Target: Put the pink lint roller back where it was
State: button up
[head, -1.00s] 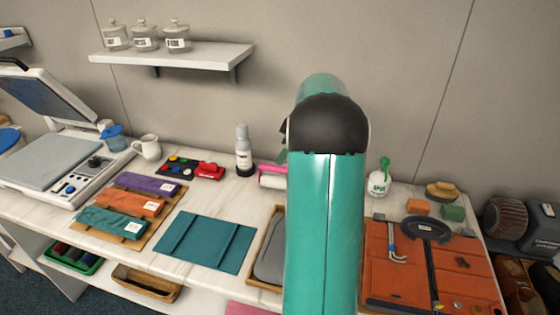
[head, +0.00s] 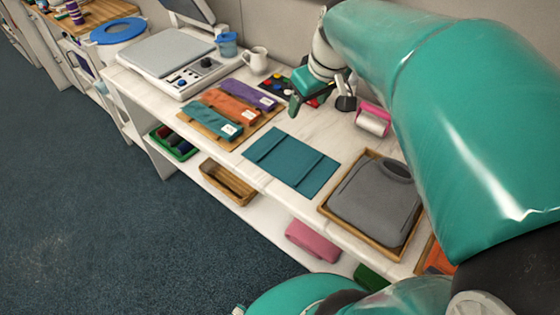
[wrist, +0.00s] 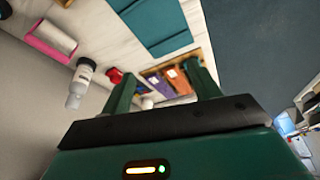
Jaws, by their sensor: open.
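The pink lint roller (head: 373,120) lies on the white worktop near the wall, with a white roll and pink ends. It also shows at the upper left of the wrist view (wrist: 50,38). My gripper (head: 283,100) is above the back of the worktop, left of the roller and apart from it. In the wrist view its two fingers (wrist: 162,78) stand apart with nothing held between them. My arm hides the worktop to the right of the roller.
A white jug (head: 257,60) stands further left. Bare worktop shows around the mat.

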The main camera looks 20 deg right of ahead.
jog(key=s+a+f+m+t, duration=0.1)
jog(key=s+a+f+m, duration=0.1)
jog(key=s+a, duration=0.9)
jog(key=shift+s+a+f+t, duration=0.3)
jog(key=shift+s+f, duration=0.15)
jog(key=shift+c, duration=0.4)
jog(key=c, duration=0.5)
jog(key=shift+o, duration=0.2)
jog(key=shift+d, duration=0.15)
